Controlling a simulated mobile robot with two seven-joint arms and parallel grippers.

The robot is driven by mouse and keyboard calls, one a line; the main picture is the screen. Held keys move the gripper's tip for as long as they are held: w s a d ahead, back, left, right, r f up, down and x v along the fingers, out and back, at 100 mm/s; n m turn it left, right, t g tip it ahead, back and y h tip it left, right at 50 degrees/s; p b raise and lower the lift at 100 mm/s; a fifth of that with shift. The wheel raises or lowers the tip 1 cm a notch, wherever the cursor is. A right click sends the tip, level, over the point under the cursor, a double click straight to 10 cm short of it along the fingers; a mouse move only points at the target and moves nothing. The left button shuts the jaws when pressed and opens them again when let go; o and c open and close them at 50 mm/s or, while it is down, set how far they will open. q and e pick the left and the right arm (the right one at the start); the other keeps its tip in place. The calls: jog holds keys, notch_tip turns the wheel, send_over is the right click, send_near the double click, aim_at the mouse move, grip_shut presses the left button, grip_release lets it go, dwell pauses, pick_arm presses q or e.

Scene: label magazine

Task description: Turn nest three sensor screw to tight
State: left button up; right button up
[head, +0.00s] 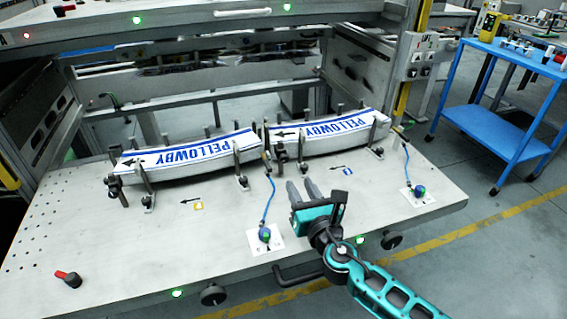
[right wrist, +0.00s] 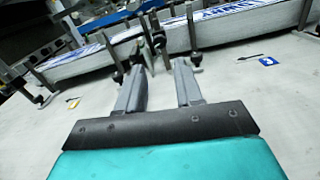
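Two label stacks lie in a row of nests on the grey plate: the left stack (head: 190,151) and the right stack (head: 330,131), both printed PELLOWBY. Where they meet, a dark post with fittings (head: 281,155) stands; a blue cable (head: 269,200) runs from near it to a blue-green knob (head: 265,234) on a white card. A similar knob (head: 420,191) is at the right. I cannot tell which fitting is the nest three sensor screw. My right gripper (head: 301,184) is open and empty, its fingers pointing at the posts (right wrist: 150,45). My left gripper is out of view.
Upright posts and small clamps line the stacks. A yellow marker (head: 199,205) and a blue marker (head: 347,171) lie flat on the plate. A red-topped knob (head: 68,278) is at the front left. A blue cart (head: 510,125) stands at right. The front plate is mostly clear.

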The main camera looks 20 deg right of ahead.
aim_at(285, 160)
jog(key=w, duration=0.4)
jog(key=w+b, duration=0.1)
jog(key=w, duration=0.4)
jog(key=shift+w+a, duration=0.2)
jog(key=shift+w, duration=0.1)
grip_shut()
